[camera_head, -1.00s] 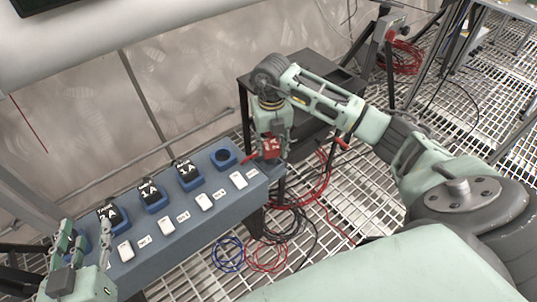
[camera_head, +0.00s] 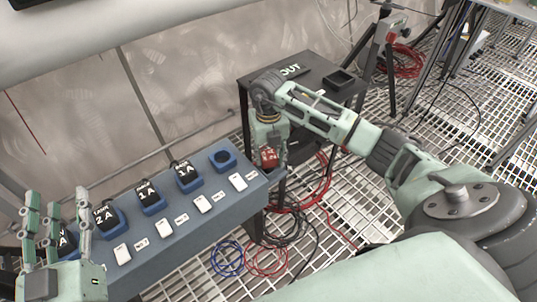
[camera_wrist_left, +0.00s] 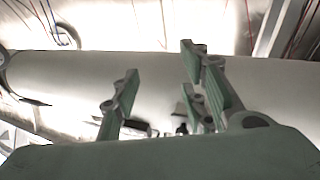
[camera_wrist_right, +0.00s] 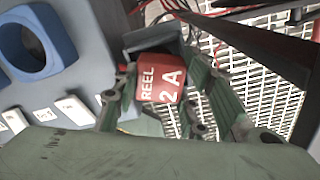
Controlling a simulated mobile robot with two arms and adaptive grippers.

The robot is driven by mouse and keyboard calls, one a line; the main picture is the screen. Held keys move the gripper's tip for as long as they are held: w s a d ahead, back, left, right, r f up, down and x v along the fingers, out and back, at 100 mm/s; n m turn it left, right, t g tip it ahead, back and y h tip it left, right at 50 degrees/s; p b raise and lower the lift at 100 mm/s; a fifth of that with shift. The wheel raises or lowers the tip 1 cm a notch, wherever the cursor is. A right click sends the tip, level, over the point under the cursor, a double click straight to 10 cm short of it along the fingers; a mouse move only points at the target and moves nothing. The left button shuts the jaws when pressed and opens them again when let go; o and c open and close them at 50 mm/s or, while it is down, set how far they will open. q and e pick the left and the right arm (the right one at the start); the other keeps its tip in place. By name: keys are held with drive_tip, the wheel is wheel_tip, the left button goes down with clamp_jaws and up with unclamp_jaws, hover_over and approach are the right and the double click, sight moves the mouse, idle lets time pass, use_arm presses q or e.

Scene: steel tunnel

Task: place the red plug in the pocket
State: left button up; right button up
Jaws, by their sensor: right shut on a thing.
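The red plug (camera_head: 268,157), lettered "REEL 2A" in the right wrist view (camera_wrist_right: 162,88), is between the fingers of my right gripper (camera_head: 269,160). That gripper is shut on it beside the right end of the blue console. An open square pocket (camera_head: 341,79) is in the top of the black stand, behind and right of the gripper. A round blue socket (camera_head: 223,157) on the console is empty; it also shows in the right wrist view (camera_wrist_right: 35,42). My left gripper (camera_head: 55,212) is open and empty over the console's left end.
The blue console (camera_head: 190,233) carries several black plugs (camera_head: 147,193) in blue sockets and a row of white switches (camera_head: 203,204). The black stand (camera_head: 262,66) has an "OUT" label. Red cables (camera_head: 322,185) hang below. A large pale pipe (camera_head: 120,25) crosses behind.

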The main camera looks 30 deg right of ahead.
drive_tip(key=shift+f, duration=0.1)
drive_tip(key=o, duration=0.9)
drive_tip(key=shift+o, duration=0.2)
